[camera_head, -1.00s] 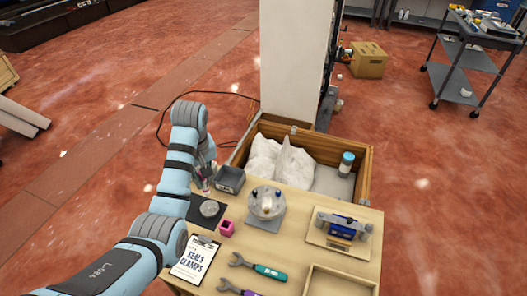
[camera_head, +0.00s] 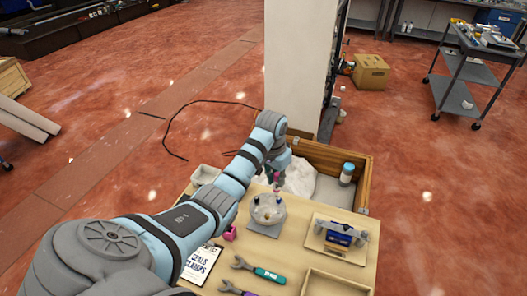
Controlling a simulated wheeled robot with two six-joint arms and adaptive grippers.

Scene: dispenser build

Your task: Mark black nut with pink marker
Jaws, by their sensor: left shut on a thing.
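My left gripper (camera_head: 276,175) is shut on the pink marker (camera_head: 277,179), of which only a small pink part shows below the fingers. The marker points down just above the back edge of the round grey fixture (camera_head: 266,216). Small pegs or nuts stand on the fixture's top. The black nut is too small to tell apart among them, and I cannot tell if the marker touches anything. A pink cube-shaped holder (camera_head: 230,233) stands to the left of the fixture, beside my left arm. My right gripper is not in view.
A wooden box with white bags (camera_head: 300,177) and a blue-capped bottle (camera_head: 347,169) lies behind. A blue device on a wooden base (camera_head: 340,237) is at the right. A green-handled wrench (camera_head: 268,275) and clipboard (camera_head: 201,262) lie in front. A grey bin (camera_head: 204,175) is behind my arm.

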